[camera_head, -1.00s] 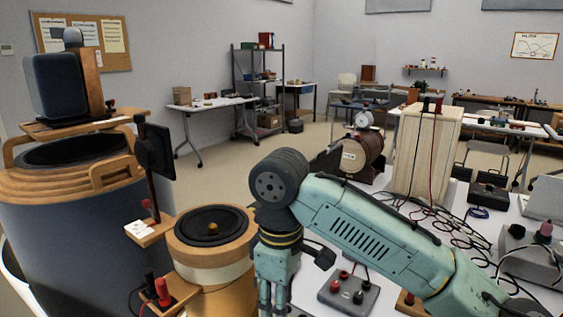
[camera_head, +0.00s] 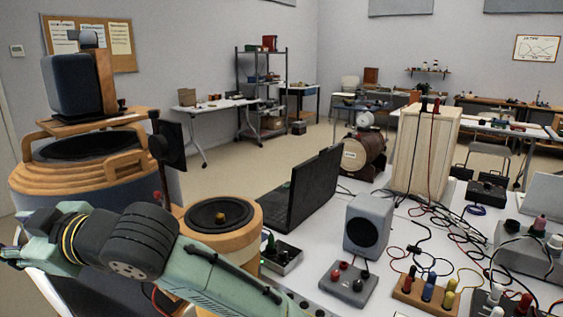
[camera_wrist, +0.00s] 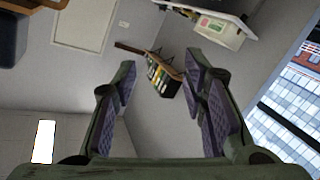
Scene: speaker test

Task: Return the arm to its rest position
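My arm crosses the lower left of the head view, its dark elbow joint in front of the table and its wrist end running out at the left edge. My gripper (camera_wrist: 160,105) shows in the wrist view with its two padded fingers wide apart. Nothing is between the fingers; behind them are the distant grey wall and a small rack of coloured items (camera_wrist: 162,75). In the head view the fingertips are out of sight.
A large wooden-rimmed drum speaker (camera_head: 90,190) stands close behind my arm at left. A round wooden speaker (camera_head: 222,220), a black laptop (camera_head: 305,195), a small grey speaker (camera_head: 368,225) and a terminal box (camera_head: 348,283) stand on the white table (camera_head: 322,238). Cables lie at right.

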